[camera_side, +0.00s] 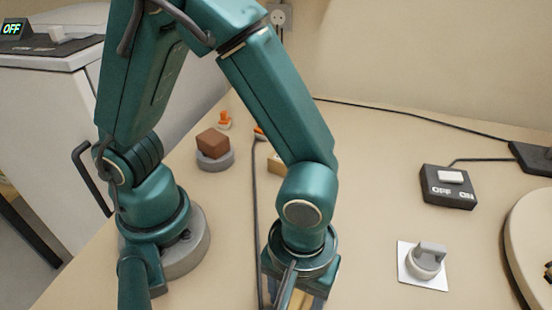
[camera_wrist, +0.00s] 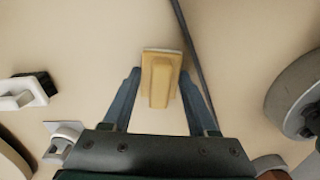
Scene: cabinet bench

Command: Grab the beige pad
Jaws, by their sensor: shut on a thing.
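The beige pad (camera_wrist: 160,90), a yellowish-tan block with a raised grip along its middle, is between my gripper's fingers (camera_wrist: 160,74) in the wrist view. One blue finger is on each side, and the jaws are shut on it. In the side view my gripper (camera_side: 293,292) points down at the bottom edge, and a sliver of yellowish pad (camera_side: 299,300) shows there. The fingertips are cut off by the frame, so I cannot tell whether the pad touches the bench.
A brown block on a grey disc (camera_side: 215,160) and an orange-topped item (camera_side: 224,121) stand behind. A switch box (camera_side: 448,186), a grey knob on a white plate (camera_side: 426,262) and a round beige object (camera_side: 532,240) are right. A black cable (camera_side: 256,220) runs close beside my gripper.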

